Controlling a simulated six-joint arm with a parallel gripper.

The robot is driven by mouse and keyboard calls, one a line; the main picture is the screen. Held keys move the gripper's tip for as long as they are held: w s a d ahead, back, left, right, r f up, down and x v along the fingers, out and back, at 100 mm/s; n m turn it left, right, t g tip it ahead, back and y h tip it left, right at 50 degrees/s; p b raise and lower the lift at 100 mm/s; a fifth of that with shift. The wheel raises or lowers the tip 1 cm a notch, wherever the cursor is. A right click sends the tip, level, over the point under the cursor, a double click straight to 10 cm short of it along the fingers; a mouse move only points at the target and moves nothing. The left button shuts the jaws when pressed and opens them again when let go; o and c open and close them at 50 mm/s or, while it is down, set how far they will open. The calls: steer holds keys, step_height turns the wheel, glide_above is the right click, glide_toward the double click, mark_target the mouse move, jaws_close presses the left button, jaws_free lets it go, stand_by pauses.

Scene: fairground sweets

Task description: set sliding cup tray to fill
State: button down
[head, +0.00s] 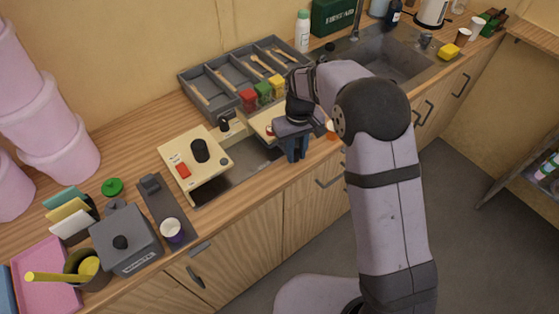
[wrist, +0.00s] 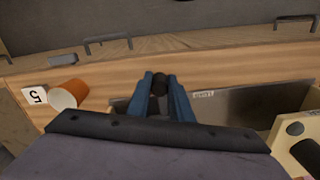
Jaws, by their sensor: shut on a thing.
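My gripper (head: 294,153) points down at the front right of the cream machine (head: 185,158). In the wrist view its blue fingers (wrist: 160,84) are shut on a small dark knob (wrist: 160,77). A grey tray-like surface (head: 238,172) lies between the machine's cream panels; I take it for the sliding cup tray's bed. In the wrist view, a grey recess (wrist: 245,103) beside the fingers carries a small white label, too small to read surely. What the knob joins onto is hidden by the fingers. An orange cup (wrist: 68,93) lies or stands left of the fingers, near a "5" tag (wrist: 35,97).
Behind the machine is a grey cutlery organiser (head: 190,100), with red, green and yellow containers (head: 263,90) in front. A purple cup (head: 171,229) stands at left near a grey box (head: 124,240). The sink (head: 380,62) is at the back right.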

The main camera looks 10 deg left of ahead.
steer(key=shift+w+d+r, duration=0.1)
steer(key=shift+w+d, duration=0.05)
steer(key=shift+w, duration=0.15)
steer(key=c, duration=1.6)
jaws_free()
steer(key=shift+d, duration=0.1)
steer(key=shift+r+b, duration=1.2)
steer(key=shift+r, duration=2.45)
steer(key=s+d+f+m, duration=0.1)
steer(key=s+d+m, duration=0.1)
steer(key=s+d, duration=0.3)
steer(key=s+d+f+m, duration=0.2)
steer(key=s+d, duration=0.4)
steer(key=s, duration=0.4)
steer(key=s+d+f+m, duration=0.2)
steer(key=s+d, duration=0.4)
steer(key=s, duration=0.2)
steer(key=shift+s, duration=0.25)
